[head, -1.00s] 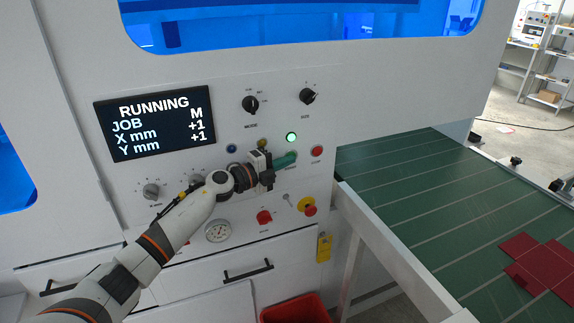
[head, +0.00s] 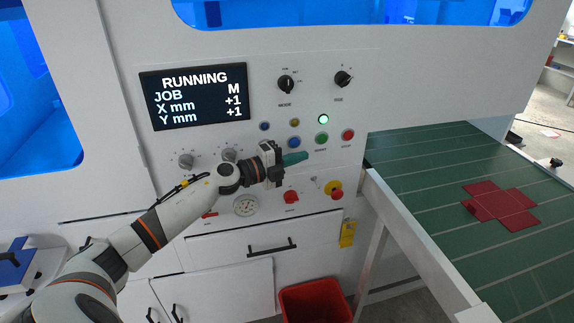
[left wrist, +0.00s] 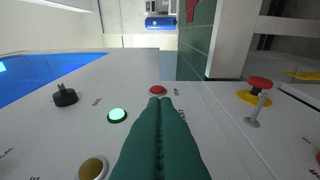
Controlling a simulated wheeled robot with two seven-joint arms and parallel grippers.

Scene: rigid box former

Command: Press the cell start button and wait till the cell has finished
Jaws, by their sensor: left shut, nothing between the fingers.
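The cell's white panel carries a screen (head: 194,97) that reads RUNNING, JOB M, X mm +1, Y mm +1. The green start button (head: 321,138) shows uncovered on the panel, with a lit pale green lamp (head: 323,119) above it. My left gripper (head: 303,157) is shut and empty, its green fingertips just below and left of the start button, apart from it as far as I can tell. In the left wrist view the shut fingers (left wrist: 160,105) hide the start button; the lit lamp (left wrist: 117,115) shows beside them. My right gripper is out of view.
A red stop button (head: 348,134) sits right of the start button. A red emergency stop on yellow (head: 336,194) is below. A green conveyor (head: 430,165) on the right carries a red cross-shaped blank (head: 502,203). A red bin (head: 316,301) stands below.

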